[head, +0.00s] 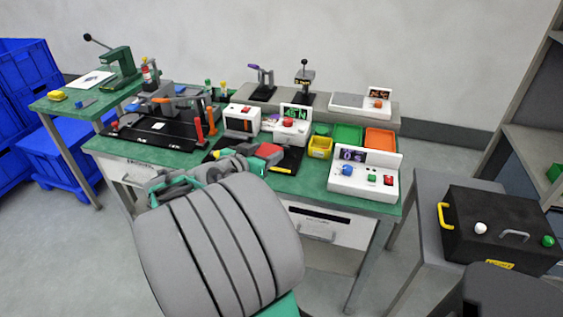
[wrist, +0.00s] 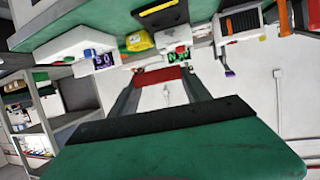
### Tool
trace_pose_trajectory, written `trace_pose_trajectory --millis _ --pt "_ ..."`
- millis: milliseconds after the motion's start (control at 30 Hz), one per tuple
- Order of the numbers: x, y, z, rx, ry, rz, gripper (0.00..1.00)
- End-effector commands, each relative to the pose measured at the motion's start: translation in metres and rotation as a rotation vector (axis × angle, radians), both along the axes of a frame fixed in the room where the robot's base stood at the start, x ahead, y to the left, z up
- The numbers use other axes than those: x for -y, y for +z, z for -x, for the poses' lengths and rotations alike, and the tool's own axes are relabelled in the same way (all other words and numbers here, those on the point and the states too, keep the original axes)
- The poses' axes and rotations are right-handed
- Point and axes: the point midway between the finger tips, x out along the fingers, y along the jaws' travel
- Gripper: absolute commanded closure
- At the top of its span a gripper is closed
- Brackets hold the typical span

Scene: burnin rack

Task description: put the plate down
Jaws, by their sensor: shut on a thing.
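My gripper (wrist: 162,82) reaches out over the green workbench (head: 128,153), its fingertips closed on a flat red piece, which I take to be the plate (wrist: 162,75). The red plate also shows in the head view (head: 268,152), at the tip of my gripper (head: 256,156). It is over or against a black base (head: 287,164) on the bench. I cannot tell whether they touch. The arm hides part of the base and bench front.
A yellow bin (head: 320,147), green tray (head: 348,137) and orange tray (head: 381,140) stand right of the plate. A white timer box (head: 362,178) is at the bench's right corner. Behind is a white box with a green display (head: 293,125). A black fixture (head: 150,131) lies left.

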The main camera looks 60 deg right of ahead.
Motion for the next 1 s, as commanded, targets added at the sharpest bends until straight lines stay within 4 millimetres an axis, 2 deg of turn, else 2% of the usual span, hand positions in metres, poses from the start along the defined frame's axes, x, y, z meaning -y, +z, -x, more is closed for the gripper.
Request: trace_pose_trajectory --millis 167,467,600,867,1000 --pt "0.010 -0.004 -0.001 -0.002 -0.002 0.000 0.90" --pt "0.090 -0.041 -0.013 -0.003 -0.003 -0.002 0.90" --pt "0.115 -0.073 -0.018 -0.002 0.000 -0.002 0.90" --pt "0.140 -0.104 -0.022 -0.002 0.001 -0.002 0.90" --pt "0.138 -0.127 -0.023 -0.001 0.004 -0.001 0.90"
